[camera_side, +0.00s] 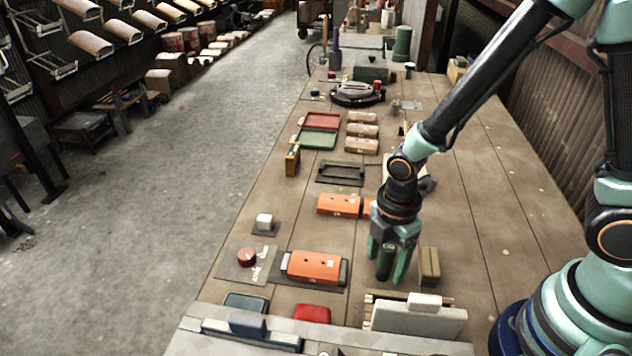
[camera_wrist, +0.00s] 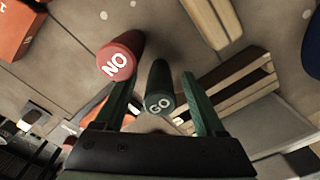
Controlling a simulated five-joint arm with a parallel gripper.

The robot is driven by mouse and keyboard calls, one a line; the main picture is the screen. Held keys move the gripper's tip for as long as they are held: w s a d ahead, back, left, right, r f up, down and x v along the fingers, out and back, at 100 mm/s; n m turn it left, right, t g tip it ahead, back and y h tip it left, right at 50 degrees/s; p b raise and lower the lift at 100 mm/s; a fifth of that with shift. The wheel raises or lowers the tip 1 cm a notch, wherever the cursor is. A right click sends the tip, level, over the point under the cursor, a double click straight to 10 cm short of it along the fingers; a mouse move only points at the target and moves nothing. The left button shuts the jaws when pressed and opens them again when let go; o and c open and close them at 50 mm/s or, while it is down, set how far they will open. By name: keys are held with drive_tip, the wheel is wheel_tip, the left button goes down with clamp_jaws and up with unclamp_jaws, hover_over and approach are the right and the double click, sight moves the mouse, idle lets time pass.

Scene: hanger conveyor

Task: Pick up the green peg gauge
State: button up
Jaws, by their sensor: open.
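The green peg gauge (camera_wrist: 158,88), a dark green cylinder marked "GO" on its end, stands between the two fingers of my gripper (camera_wrist: 160,98) in the wrist view. The fingers are spread, with a gap visible on both sides of the peg. In the side view my gripper (camera_side: 393,274) points down low over the bench, and the green peg shows as a dark shape between its fingers. A red peg (camera_wrist: 121,55) marked "NO" stands just left of the green one in the wrist view, close to the left finger. I cannot make out the red peg in the side view.
An orange case (camera_side: 315,266) lies on a dark mat left of my gripper. A small tan wooden block (camera_side: 429,266) stands close on its right. A slatted wooden piece (camera_wrist: 232,82) lies beside the right finger. A grey block (camera_side: 418,320) stands in front.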

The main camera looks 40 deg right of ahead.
drive_tip(key=shift+f, duration=0.25)
clamp_jaws()
drive_tip(key=shift+r, duration=0.1)
wheel_tip(320, 180, up, 20)
idle(0.8)
drive_tip(key=shift+r, duration=0.15)
drive_tip(key=shift+r, duration=1.2)
